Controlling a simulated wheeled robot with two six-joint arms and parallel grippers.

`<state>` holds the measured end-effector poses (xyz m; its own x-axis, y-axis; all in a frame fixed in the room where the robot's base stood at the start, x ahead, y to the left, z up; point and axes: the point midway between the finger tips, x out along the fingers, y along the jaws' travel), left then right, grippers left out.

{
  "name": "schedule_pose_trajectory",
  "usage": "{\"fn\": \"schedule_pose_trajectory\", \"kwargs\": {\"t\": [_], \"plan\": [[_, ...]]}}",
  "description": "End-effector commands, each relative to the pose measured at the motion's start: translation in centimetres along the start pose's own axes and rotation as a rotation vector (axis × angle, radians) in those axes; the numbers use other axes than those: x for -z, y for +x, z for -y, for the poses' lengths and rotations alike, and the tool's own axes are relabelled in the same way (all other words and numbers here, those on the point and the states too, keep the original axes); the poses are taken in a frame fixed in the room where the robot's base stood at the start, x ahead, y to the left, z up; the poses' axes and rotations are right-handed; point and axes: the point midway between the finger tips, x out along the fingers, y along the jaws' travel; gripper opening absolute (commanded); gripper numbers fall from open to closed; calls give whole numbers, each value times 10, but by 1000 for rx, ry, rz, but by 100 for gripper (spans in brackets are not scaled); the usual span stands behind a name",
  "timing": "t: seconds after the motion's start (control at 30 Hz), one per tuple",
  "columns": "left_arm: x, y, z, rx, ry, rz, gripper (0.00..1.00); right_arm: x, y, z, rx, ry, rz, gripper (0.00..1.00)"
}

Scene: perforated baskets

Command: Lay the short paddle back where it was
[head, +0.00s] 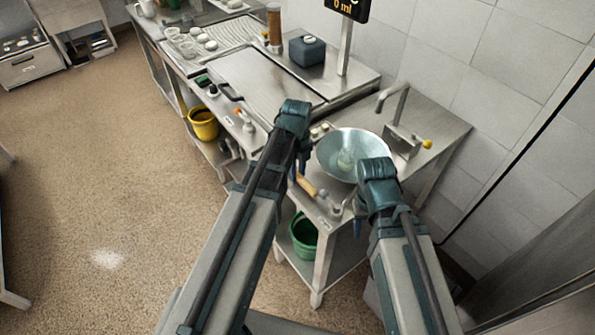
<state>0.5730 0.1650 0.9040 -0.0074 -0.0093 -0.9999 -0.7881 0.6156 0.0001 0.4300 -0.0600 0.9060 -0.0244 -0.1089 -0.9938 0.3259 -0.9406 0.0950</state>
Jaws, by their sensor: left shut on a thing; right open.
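My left gripper (297,172) points down at the left of the metal bowl, mostly hidden behind its own wrist. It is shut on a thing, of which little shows. A short tan wooden piece (306,185) shows right at its fingertips and looks like the short paddle's handle; its other end is hidden. My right gripper (357,222) hangs open and empty at the bowl's near right side, its fingers partly hidden by the wrist.
A wide metal bowl (335,143) with a pale greenish thing inside stands on the steel table. Small metal items (336,211) sit near the front edge. A tap (393,97) stands behind. A green bucket (304,240) is on the lower shelf, a yellow bucket (203,123) further left.

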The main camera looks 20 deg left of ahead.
Motion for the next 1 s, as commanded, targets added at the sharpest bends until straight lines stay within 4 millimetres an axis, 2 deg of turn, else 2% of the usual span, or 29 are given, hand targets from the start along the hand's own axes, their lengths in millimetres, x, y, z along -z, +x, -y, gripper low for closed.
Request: {"fn": "schedule_pose_trajectory", "kwargs": {"t": [1.0], "plan": [[0, 11, 0, 0, 0, 0, 0, 1, 11, 1, 0, 0, 0, 50]]}}
